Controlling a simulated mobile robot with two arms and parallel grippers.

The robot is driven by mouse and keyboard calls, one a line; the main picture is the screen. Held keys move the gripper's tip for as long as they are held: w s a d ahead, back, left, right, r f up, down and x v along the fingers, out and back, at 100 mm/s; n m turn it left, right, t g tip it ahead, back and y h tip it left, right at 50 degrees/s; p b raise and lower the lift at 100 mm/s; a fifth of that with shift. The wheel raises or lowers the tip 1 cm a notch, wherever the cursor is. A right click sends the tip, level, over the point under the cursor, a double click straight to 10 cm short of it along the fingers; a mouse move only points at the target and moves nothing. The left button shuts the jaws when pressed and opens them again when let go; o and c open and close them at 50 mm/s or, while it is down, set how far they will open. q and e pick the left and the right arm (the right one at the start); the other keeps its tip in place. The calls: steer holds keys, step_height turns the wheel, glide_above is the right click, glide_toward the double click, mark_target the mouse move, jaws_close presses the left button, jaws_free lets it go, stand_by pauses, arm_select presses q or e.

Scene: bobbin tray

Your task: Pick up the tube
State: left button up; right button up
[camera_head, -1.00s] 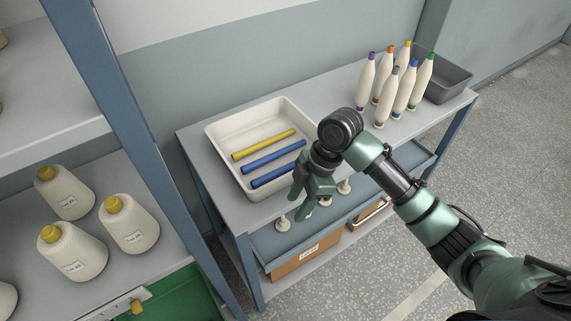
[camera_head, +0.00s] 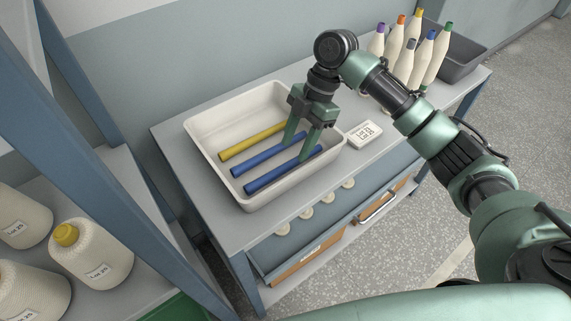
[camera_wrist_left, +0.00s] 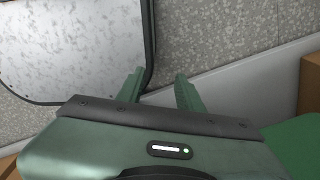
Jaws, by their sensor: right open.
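A white tray (camera_head: 232,118) holds three tubes lying side by side: a yellow tube (camera_head: 250,142), a blue tube (camera_head: 262,160) in the middle and another blue tube (camera_head: 275,176) nearest the front. My right gripper (camera_head: 296,150) is open and points down into the tray, over the right part of the tubes. Its two fingers are at the two blue tubes and hide parts of them. I cannot tell whether they touch. My left gripper (camera_wrist_left: 158,84) shows only in the left wrist view, with its fingers apart and nothing between them.
Several bobbins with coloured tips (camera_head: 403,50) stand at the table's right end before a dark grey bin (camera_head: 455,62). A blue shelf post (camera_head: 100,205) and yarn cones (camera_head: 92,252) are at the left.

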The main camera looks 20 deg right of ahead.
mark_target(288, 164)
steer(key=p+x, duration=0.1)
steer(key=x, duration=0.3)
steer(key=shift+s+a+f+p, duration=0.15)
steer(key=shift+a+f+p, duration=0.1)
steer(key=shift+p, duration=0.1)
steer(key=shift+f, duration=0.4)
jaws_close()
arm_select(q)
steer(key=shift+w+r, duration=0.7)
steer(key=shift+r, duration=0.35)
arm_select(e)
steer(key=shift+r, duration=0.1)
